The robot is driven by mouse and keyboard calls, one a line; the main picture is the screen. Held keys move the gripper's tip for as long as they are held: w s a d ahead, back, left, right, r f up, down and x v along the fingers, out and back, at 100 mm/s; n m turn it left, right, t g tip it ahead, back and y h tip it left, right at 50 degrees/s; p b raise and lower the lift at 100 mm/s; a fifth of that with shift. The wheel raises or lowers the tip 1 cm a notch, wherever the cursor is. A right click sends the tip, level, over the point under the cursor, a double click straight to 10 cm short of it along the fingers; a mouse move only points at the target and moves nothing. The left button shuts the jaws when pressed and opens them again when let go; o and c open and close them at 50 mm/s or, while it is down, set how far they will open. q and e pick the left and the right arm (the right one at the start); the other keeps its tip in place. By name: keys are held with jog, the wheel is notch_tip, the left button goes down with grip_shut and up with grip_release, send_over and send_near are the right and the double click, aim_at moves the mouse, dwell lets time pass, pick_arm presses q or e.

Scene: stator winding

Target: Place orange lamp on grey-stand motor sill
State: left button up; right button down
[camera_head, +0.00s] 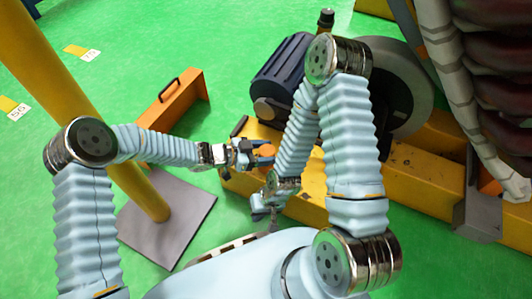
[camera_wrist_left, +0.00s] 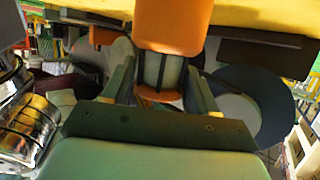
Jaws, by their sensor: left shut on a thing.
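My left gripper (camera_head: 243,154) is shut on the orange lamp (camera_head: 266,151). The lamp is small in the head view, close to the near edge of the yellow motor sill (camera_head: 400,168); I cannot tell whether it touches the sill. In the left wrist view the lamp's orange body (camera_wrist_left: 172,24) and dark-caged clear part sit between the fingers of my left gripper (camera_wrist_left: 160,92). Yellow surface shows at the top of that view. My right gripper (camera_head: 264,206) hangs lower, just in front of the sill; its finger opening is unclear.
A dark blue motor (camera_head: 283,66) and a large grey disc (camera_head: 412,75) stand behind the sill. An orange bracket with a handle (camera_head: 172,110) is on the green floor. A yellow post (camera_head: 85,95) rises from a grey base plate (camera_head: 180,225) at left.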

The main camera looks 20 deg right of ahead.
pick_arm(q)
jog(key=o, duration=0.7)
jog(key=shift+f, duration=0.2)
jog(key=o, duration=0.5)
jog(key=shift+r, duration=0.1)
jog(key=shift+r, duration=0.2)
jog(key=p+v, duration=0.1)
jog(key=v, duration=1.1)
jog(key=shift+p, duration=0.35)
